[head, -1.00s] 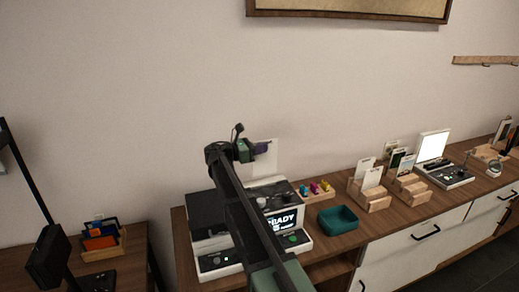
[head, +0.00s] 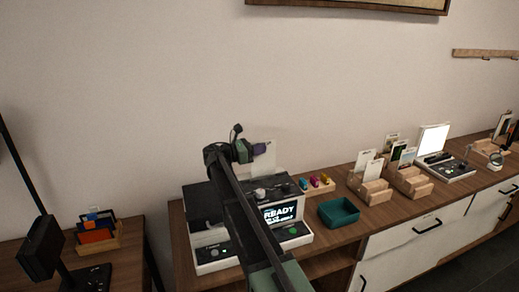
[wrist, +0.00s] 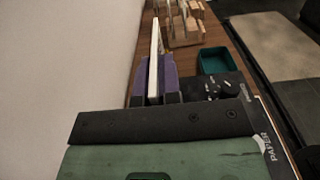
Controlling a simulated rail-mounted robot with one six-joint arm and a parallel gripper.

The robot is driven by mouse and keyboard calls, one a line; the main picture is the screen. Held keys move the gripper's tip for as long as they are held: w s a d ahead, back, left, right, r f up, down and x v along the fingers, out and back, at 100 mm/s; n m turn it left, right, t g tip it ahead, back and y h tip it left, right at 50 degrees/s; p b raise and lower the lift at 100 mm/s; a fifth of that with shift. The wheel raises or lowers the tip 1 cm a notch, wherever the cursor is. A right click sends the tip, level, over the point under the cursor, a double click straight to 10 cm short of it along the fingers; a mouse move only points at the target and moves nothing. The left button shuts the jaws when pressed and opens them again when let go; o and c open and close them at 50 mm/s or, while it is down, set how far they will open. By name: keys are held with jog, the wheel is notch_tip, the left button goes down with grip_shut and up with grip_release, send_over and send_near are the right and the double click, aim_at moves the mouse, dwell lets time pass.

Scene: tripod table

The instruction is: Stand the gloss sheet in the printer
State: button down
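The printer (head: 210,258) is a dark-topped box with a pale front and a lit screen reading READY, on the wooden cabinet in the head view. My gripper (head: 258,149) is above the printer's back part. Its purple fingers are shut on a white sheet (head: 264,162), held upright. In the wrist view the sheet (wrist: 154,60) is nearly edge-on between the purple fingers (wrist: 154,84). The printer's dark top with knobs (wrist: 228,88) shows beside them. The sheet's lower edge is hidden, so I cannot tell whether it touches the printer.
A teal tray (head: 338,213) and a wooden rack of coloured cartridges (head: 317,186) stand right of the printer. Wooden card holders (head: 370,192) and a device with a bright panel (head: 433,139) stand farther right. The wall is close behind. Another table with a file rack (head: 98,236) is at left.

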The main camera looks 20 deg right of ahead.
jog(key=shift+f+b, duration=3.4)
jog(key=shift+f, duration=0.05)
jog(key=c, duration=1.2)
grip_release()
jog(key=shift+c, duration=0.2)
jog(key=a, duration=0.7)
jog(key=w+a, duration=0.1)
jog(key=a, duration=0.2)
jog(key=shift+a, duration=0.4)
